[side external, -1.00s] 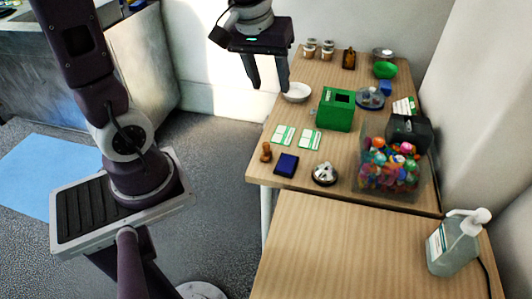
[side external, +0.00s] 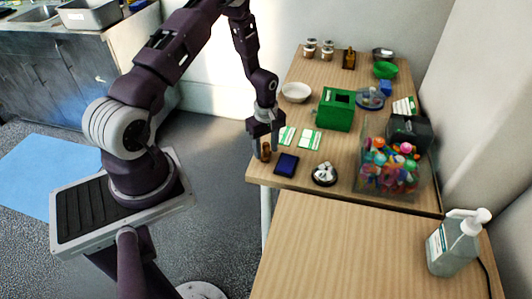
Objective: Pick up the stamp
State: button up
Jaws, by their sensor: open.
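The stamp (side external: 266,152) is a small brown wooden piece standing upright near the left front corner of the far table. My gripper (side external: 264,154) points down over it, with its fingers reaching to either side of the stamp. The jaws are open. The fingers partly hide the stamp, and I cannot tell whether either one touches it. A dark blue ink pad (side external: 286,165) lies just right of the stamp.
Green-and-white cards (side external: 310,140) lie behind the ink pad. A silver bell (side external: 324,174), a green box (side external: 336,109), a white bowl (side external: 296,92) and a clear bin of colourful items (side external: 388,175) stand around. The near table (side external: 340,250) is mostly clear, with a pump bottle (side external: 454,243) at right.

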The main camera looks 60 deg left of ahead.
aim_at(266, 144)
grip_shut()
notch_tip(266, 144, up, 10)
jog(key=shift+r, duration=0.1)
jog(key=c, duration=0.6)
grip_release()
grip_shut()
jog(key=w+d+f, duration=0.2)
jog(key=w+d, duration=0.2)
jog(key=d, duration=0.2)
jog(key=shift+s+d+f, duration=0.1)
jog(key=shift+f, duration=1.25)
jog(key=shift+d+f, duration=0.1)
jog(key=shift+f, duration=1.25)
